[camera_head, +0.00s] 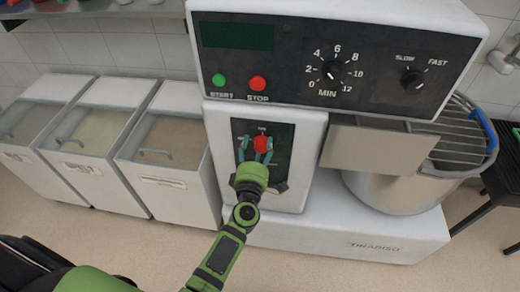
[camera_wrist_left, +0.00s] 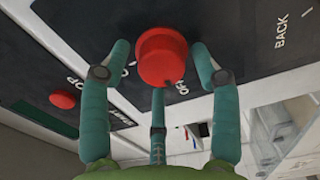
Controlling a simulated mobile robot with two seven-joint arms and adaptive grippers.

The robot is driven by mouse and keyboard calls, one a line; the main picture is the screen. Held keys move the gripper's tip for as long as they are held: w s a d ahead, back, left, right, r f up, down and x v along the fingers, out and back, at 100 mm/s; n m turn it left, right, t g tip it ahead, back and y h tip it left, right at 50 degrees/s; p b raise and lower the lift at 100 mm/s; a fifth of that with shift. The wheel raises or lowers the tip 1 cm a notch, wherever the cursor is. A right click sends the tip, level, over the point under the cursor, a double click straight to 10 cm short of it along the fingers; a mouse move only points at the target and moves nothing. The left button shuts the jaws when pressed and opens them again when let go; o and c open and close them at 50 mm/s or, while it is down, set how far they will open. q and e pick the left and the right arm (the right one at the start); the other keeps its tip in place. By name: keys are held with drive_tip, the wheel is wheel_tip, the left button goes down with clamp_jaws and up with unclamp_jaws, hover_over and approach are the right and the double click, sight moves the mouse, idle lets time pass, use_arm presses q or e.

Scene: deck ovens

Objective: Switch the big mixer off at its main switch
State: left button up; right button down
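The big mixer (camera_head: 335,25) fills the middle and right of the head view. Its main switch is a red knob (camera_head: 262,143) on a black plate (camera_head: 284,137) low on the mixer's front. The red knob (camera_wrist_left: 161,55) is large in the left wrist view, with lettering that looks like OFF beside it. My left gripper (camera_head: 257,149) is at the knob. In the left wrist view its teal fingers stand apart around the knob, with small gaps visible at both sides. Contact is not clear. My right gripper is not in view.
Above the switch is a panel with a green start button (camera_head: 219,79), a red stop button (camera_head: 258,83), a timer dial (camera_head: 333,71) and a speed dial (camera_head: 413,79). A steel bowl (camera_head: 395,193) is at right. White lidded bins (camera_head: 165,185) stand at left.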

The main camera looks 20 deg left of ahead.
use_arm(q)
drive_tip(key=shift+f, duration=0.2)
drive_tip(key=shift+s+d, duration=0.1)
drive_tip(key=shift+d, duration=0.05)
drive_tip(key=shift+s+d+f, duration=0.1)
drive_tip(key=shift+s, duration=0.1)
drive_tip(key=s+d, duration=0.1)
drive_tip(key=s, duration=1)
drive_tip(key=shift+s+d, duration=0.15)
drive_tip(key=shift+d, duration=0.25)
